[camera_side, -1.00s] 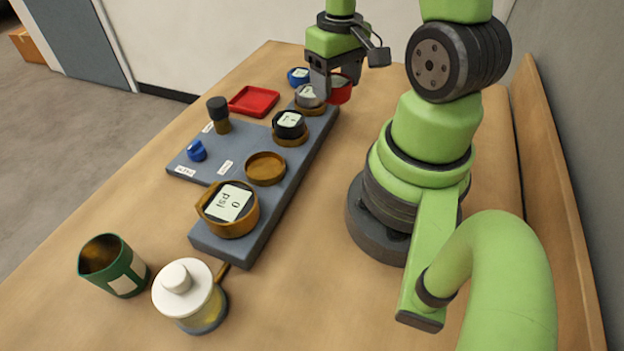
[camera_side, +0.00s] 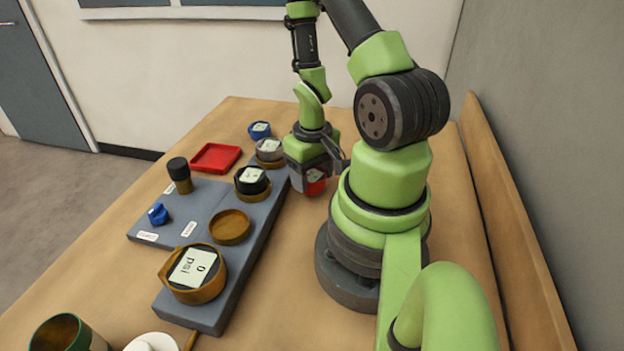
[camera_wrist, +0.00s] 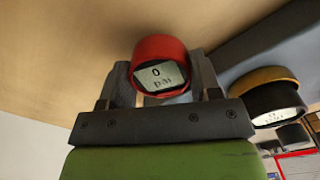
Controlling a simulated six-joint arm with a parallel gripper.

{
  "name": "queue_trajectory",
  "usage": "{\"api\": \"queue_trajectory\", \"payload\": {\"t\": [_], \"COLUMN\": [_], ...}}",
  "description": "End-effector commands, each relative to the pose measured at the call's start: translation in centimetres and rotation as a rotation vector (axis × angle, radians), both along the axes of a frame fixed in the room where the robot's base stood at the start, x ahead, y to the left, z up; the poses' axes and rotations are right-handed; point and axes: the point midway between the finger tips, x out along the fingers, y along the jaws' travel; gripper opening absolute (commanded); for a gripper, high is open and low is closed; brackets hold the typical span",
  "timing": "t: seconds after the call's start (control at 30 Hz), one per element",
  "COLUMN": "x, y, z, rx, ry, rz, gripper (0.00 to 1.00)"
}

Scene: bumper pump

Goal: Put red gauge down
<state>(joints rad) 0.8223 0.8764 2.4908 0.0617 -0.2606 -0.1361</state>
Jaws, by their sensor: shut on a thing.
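The red gauge (camera_side: 316,184), with a light display, is between the fingers of my gripper (camera_side: 312,186). It is right of the grey plate's far end, close to the table top; I cannot tell whether it touches. My gripper hides part of it in the side view. In the wrist view, the red gauge (camera_wrist: 160,50) sits between both fingers of my gripper (camera_wrist: 162,82), its display reading 0 psi.
The grey plate (camera_side: 240,275) holds a large brass gauge (camera_side: 195,270), an empty brass ring (camera_side: 230,227), a black gauge (camera_side: 252,181) and a grey gauge (camera_side: 269,151). A blue gauge (camera_side: 259,131) and red tray (camera_side: 215,157) stand behind. Bare table lies right of the plate.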

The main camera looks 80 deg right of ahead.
Motion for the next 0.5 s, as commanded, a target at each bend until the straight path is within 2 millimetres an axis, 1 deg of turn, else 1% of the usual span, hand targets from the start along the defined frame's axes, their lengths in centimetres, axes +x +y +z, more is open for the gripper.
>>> {"api": "queue_trajectory", "payload": {"t": [0.03,0.13,0.5], "x": [0.0,-0.1,0.0], "y": [0.0,0.1,0.0], "z": [-0.6,-1.4,-1.7], "rx": [0.003,0.002,0.000], "ry": [0.003,0.002,0.000], "rz": [0.000,-0.002,-0.001], "gripper": [0.30,0.30,0.30]}}
